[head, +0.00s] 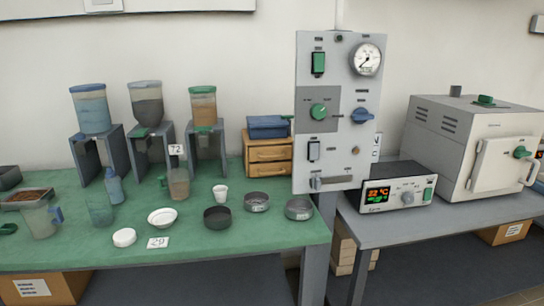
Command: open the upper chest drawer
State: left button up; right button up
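A small wooden chest (246,160) stands at the back of the green table, just left of the grey control panel. Its upper drawer (270,154) looks shut, with a dark handle at the middle of its front. The lower drawer (269,169) below it also looks shut. The chest's right side is close to the panel's edge. Neither of my grippers shows in the head view.
A blue box (268,127) sits on top of the chest. Sieves (257,202), a dark bowl (217,217) and a white cup (220,193) stand in front of it on the green table (200,250). The control panel (335,165) rises at the right.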

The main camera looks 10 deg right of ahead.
aim_at(283, 151)
jog(key=z, duration=0.2)
jog(key=i, duration=0.8)
jog(key=z, duration=0.55)
